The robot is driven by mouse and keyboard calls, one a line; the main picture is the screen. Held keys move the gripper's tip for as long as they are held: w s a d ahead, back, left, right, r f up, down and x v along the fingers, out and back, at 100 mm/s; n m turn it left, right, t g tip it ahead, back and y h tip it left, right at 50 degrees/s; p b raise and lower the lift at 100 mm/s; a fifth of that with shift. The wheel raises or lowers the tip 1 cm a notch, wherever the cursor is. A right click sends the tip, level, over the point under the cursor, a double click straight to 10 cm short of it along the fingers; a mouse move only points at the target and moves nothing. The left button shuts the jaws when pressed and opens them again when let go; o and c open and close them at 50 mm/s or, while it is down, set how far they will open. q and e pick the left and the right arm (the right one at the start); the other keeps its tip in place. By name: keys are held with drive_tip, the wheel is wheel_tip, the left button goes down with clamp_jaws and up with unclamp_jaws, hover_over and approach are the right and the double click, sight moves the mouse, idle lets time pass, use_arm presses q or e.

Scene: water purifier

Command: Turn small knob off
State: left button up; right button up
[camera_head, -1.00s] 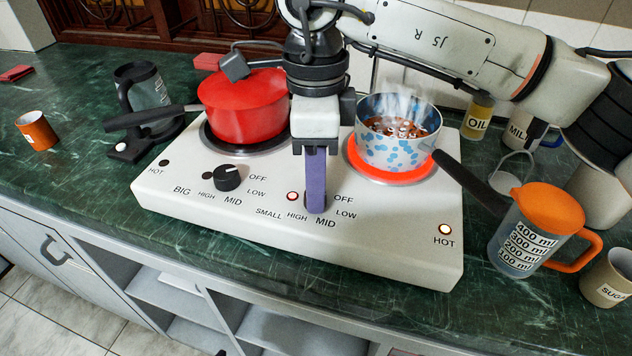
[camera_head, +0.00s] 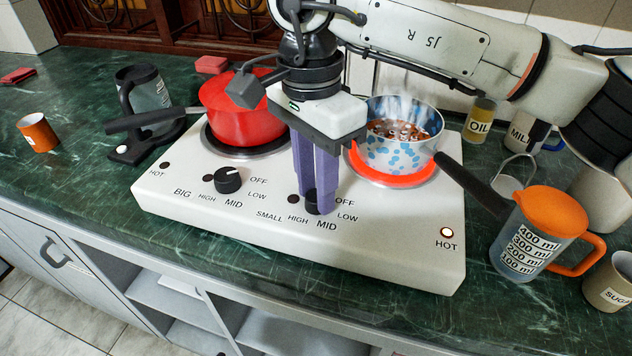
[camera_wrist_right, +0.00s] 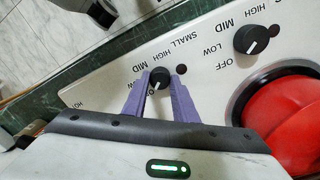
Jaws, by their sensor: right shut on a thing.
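The small knob (camera_head: 311,207) is black and sits on the front of the white stove (camera_head: 390,250), mostly hidden behind my right gripper's fingers in the head view. The wrist view shows the knob (camera_wrist_right: 160,77) between the two purple fingers, with a white mark toward its lower side; the label there is partly covered. My right gripper (camera_head: 313,205) points down and is shut on the small knob. The indicator light (camera_head: 293,199) beside the knob is dark. My left gripper is not in view.
A steaming spotted pot (camera_head: 385,150) stands on the glowing right burner (camera_head: 365,176), its handle toward the front right. A red pot (camera_head: 240,115) stands on the left burner. The big knob (camera_head: 228,180) is left of my gripper. A measuring jug (camera_head: 530,240) stands at right.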

sight(313, 192)
drive_tip(key=shift+r, duration=0.1)
idle(0.4)
drive_tip(key=o, duration=1)
drive_tip(key=shift+o, duration=0.2)
wheel_tip(313, 192, up, 10)
drive_tip(key=shift+w+a+p, duration=0.2)
drive_tip(key=shift+p, duration=0.2)
drive_tip(key=shift+r, duration=0.1)
